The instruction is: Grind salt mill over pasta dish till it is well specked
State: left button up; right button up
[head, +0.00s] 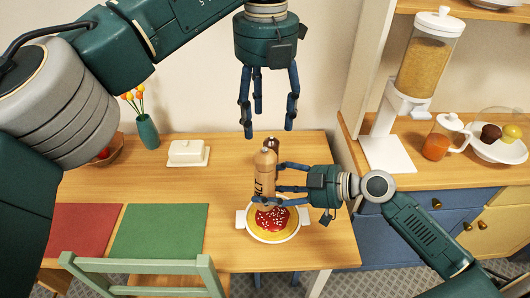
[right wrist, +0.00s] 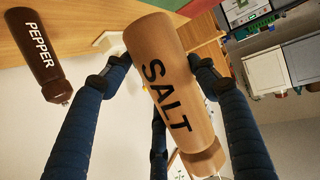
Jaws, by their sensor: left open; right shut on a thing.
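The light wooden salt mill (head: 264,172) stands nearly upright at the dish, its lower end overlapping the pasta in the head view. My right gripper (head: 278,180) is shut around its body from the right. In the right wrist view the salt mill (right wrist: 160,75) fills the middle, lettering SALT showing, between my dark fingers. The pasta dish (head: 241,219) is white with two handles; it holds yellow pasta (head: 254,231) with red sauce (head: 275,219) bearing white specks. My left gripper (head: 268,115) is open and empty, above the mill, fingers pointing down.
A dark pepper mill (head: 272,144) stands just behind the salt mill; it also shows in the right wrist view (right wrist: 40,62). A butter dish (head: 188,152), a flower vase (head: 147,132) and red and green placemats (head: 160,231) are to the left. A green chair (head: 145,266) stands in front.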

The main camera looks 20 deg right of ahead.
aim_at(265, 148)
pick_arm(q)
notch_tip(265, 148, down, 11)
jog(key=shift+r, duration=0.2)
jog(key=c, duration=1.2)
jog(key=shift+m, duration=0.3)
jog(key=m, duration=0.9)
jog(key=shift+m, duration=2.2)
